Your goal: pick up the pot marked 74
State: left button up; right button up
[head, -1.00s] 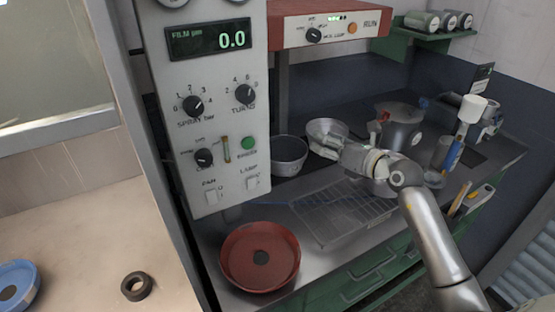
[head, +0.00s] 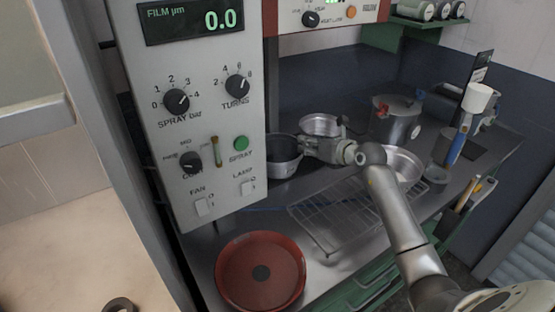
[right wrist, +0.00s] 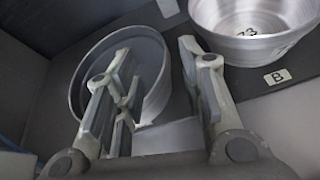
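A dark grey pot (head: 284,158) stands on the steel bench beside the control panel, which hides part of it. In the right wrist view the grey pot (right wrist: 153,62) shows no readable number. My right gripper (head: 302,145) is at the pot's right rim. Its fingers (right wrist: 156,50) are apart, the left one over the pot's opening and the right one outside its wall; I cannot tell whether they touch it. A silver pot (head: 320,124) stands just behind; in the wrist view this pot (right wrist: 275,50) bears a mark like 73. My left gripper is not in view.
A wire rack (head: 340,222) and a red round pan (head: 260,295) lie in front. A silver bowl (head: 408,163) and a lidded pot (head: 393,125) stand to the right. A label B (right wrist: 277,76) is by the silver pot. The control panel (head: 195,120) closes off the left.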

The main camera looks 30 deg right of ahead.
aim_at(292, 140)
jog(key=shift+x, duration=2.2)
jog(key=shift+w+f, duration=0.1)
jog(key=shift+w, duration=0.1)
jog(key=c, duration=0.8)
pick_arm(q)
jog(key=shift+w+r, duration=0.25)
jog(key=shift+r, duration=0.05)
pick_arm(e)
grip_shut()
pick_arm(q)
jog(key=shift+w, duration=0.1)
